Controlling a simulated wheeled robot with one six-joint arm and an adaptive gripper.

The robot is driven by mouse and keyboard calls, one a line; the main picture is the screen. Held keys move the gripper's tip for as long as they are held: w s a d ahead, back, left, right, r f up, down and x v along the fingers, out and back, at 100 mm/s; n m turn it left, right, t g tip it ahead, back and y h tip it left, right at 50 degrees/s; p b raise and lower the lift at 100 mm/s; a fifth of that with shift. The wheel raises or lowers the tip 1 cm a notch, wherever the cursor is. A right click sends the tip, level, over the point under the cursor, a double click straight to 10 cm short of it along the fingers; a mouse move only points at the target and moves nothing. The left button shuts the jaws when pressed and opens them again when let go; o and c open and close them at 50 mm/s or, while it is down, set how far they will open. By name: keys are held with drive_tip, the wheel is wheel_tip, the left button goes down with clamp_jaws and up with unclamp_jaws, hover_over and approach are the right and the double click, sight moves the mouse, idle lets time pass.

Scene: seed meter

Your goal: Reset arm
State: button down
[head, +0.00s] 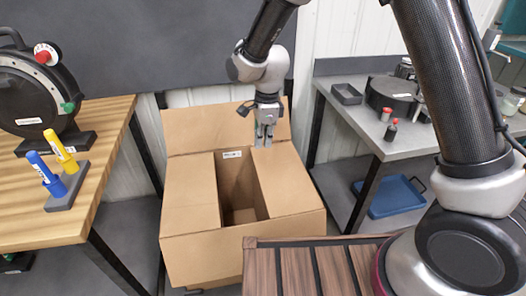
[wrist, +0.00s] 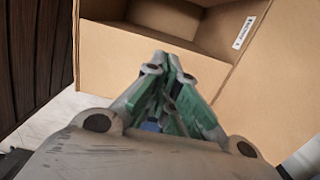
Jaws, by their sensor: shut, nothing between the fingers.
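My arm reaches over from the right in the head view, bending down at the wrist. My gripper (head: 264,140) hangs above the back part of an open cardboard box (head: 190,247), pointing down. In the wrist view my gripper (wrist: 168,68) shows its two fingers together at the tips, with nothing between them. The box (wrist: 105,60) fills the upper part of the wrist view, with its opening at the top. The box's inside looks empty where it shows; part of its floor is hidden by the flaps.
A wooden table (head: 110,135) at the left holds a black round device (head: 38,95) and a stand with blue and yellow markers. A grey bench (head: 345,117) at the right carries small items. A blue tray (head: 390,198) lies below it. Slatted wood (head: 297,270) is in front.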

drive_tip(key=s+d+r+n+t, duration=0.1)
drive_tip(key=s+d+r+n, duration=0.4)
drive_tip(key=d, duration=0.6)
drive_tip(key=s+d+r+n+t, duration=0.2)
drive_tip(key=s+d+r+n, duration=0.3)
drive_tip(key=s+d+r, duration=0.5)
drive_tip(key=s+d+r+n+t, duration=0.1)
drive_tip(key=s+d+r+n, duration=0.4)
drive_tip(key=d, duration=0.9)
drive_tip(key=s+r, duration=0.3)
drive_tip(key=r, duration=0.1)
drive_tip(key=shift+r+n+t+h, duration=0.2)
drive_tip(key=shift+n+t+h, duration=0.1)
drive_tip(key=shift+n+h, duration=0.1)
drive_tip(key=shift+a, duration=0.1)
